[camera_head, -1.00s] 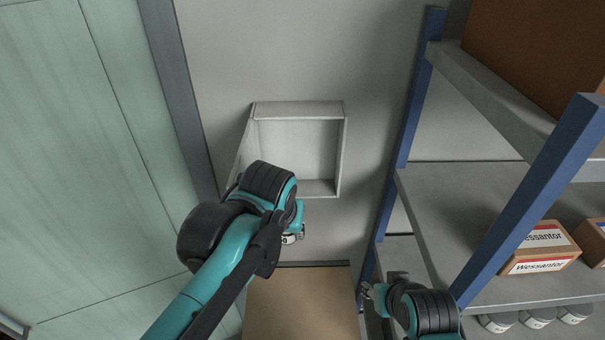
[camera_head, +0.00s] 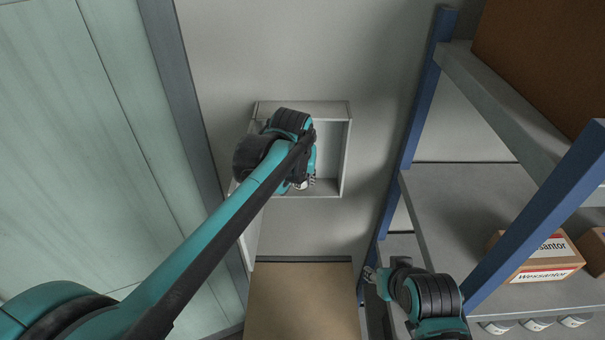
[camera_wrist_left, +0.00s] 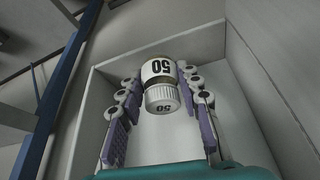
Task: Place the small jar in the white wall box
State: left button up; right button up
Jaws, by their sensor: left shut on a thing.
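The small jar (camera_wrist_left: 160,84), white with "50" on its label and a ribbed white lid, is between the fingers of my left gripper (camera_wrist_left: 158,85) in the left wrist view. The gripper is shut on it. In the head view my left gripper (camera_head: 302,184) is in front of the white wall box (camera_head: 333,150), at its lower part, and mostly hides the jar. The box is open-fronted and looks empty where it shows; in the wrist view its walls (camera_wrist_left: 85,130) surround the jar. My right gripper (camera_head: 371,275) is low, left of the shelf; its fingers are too small to judge.
A blue-posted shelf rack (camera_head: 405,150) stands right of the box, with labelled cartons (camera_head: 540,262) and several jars (camera_head: 535,324) on it. A pale green door (camera_head: 90,130) is on the left. A brown surface (camera_head: 302,300) lies below the box.

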aim_at(302, 179)
pick_arm(q)
jog(key=w, duration=0.3)
jog(key=shift+w+d+p, duration=0.3)
jog(key=shift+w+p, duration=0.05)
jog(key=shift+w, duration=0.05)
notch_tip(302, 179, down, 3)
jog(key=shift+r+p, duration=0.1)
jog(key=shift+p, duration=0.3)
jog(key=shift+f, duration=0.35)
jog(key=shift+f, duration=0.15)
jog(key=o, duration=1.2)
